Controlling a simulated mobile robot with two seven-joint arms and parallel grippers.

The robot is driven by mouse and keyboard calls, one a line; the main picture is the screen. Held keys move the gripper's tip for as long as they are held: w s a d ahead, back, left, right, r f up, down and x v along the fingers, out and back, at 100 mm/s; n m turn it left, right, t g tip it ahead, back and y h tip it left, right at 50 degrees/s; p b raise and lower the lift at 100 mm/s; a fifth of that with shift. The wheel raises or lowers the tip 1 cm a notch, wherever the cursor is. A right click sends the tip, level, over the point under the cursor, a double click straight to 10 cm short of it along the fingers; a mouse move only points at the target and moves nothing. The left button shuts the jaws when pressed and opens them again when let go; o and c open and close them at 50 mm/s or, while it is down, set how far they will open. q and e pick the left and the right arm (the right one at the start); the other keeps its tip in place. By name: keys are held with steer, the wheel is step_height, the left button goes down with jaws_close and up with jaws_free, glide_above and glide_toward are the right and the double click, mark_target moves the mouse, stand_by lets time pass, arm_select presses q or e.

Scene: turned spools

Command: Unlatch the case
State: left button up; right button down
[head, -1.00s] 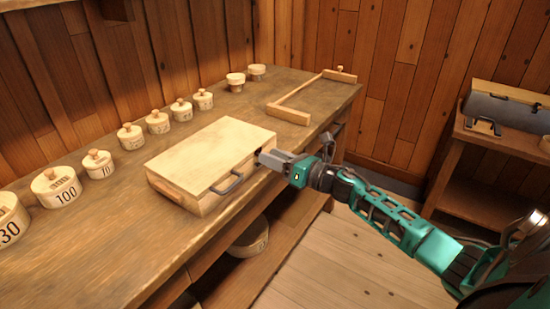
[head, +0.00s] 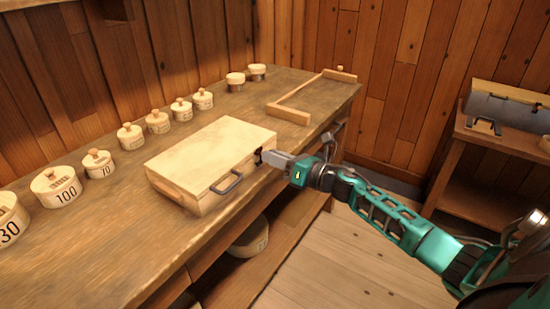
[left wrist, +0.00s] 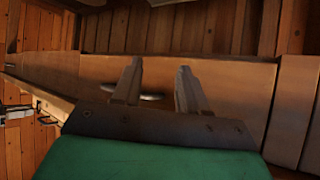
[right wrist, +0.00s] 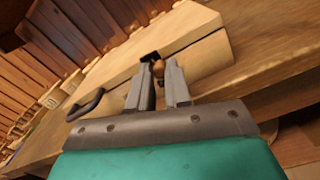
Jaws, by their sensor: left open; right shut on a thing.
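The pale wooden case (head: 212,152) lies flat on the workbench with its lid down. A dark handle (head: 227,183) is on its front face; the handle also shows in the right wrist view (right wrist: 86,104). My right gripper (head: 265,157) is at the case's front, right of the handle. In the right wrist view its fingers (right wrist: 164,78) are shut on a small brown knob of the latch (right wrist: 158,68), below a dark plate at the lid seam. My left gripper (left wrist: 158,80) is open and empty, away from the case, and does not show in the head view.
Several lidded round wooden boxes (head: 131,136) stand along the back of the workbench (head: 90,245). A wooden frame (head: 290,114) lies at its far right end. A side table (head: 500,139) with a grey case stands at the right. The bench left of the case's front is clear.

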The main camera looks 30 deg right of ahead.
steer(key=shift+w+d+f+m, duration=0.1)
steer(key=shift+d+f+m, duration=0.25)
steer(key=shift+m, duration=1.45)
steer(key=shift+w+d+f+m, duration=0.2)
steer(key=shift+f+m, duration=0.25)
steer(key=shift+m, duration=1.35)
steer(key=shift+w+d+f+m, duration=0.1)
steer(key=shift+d+f+m, duration=0.25)
steer(key=shift+m, duration=1.45)
steer(key=shift+f, duration=0.1)
steer(key=c, duration=1.1)
jaws_free()
steer(key=shift+o, duration=0.2)
steer(key=shift+s, duration=0.15)
steer(key=v, duration=1.2)
steer(key=shift+s, duration=0.35)
steer(key=shift+d, duration=0.2)
steer(key=shift+a, duration=0.1)
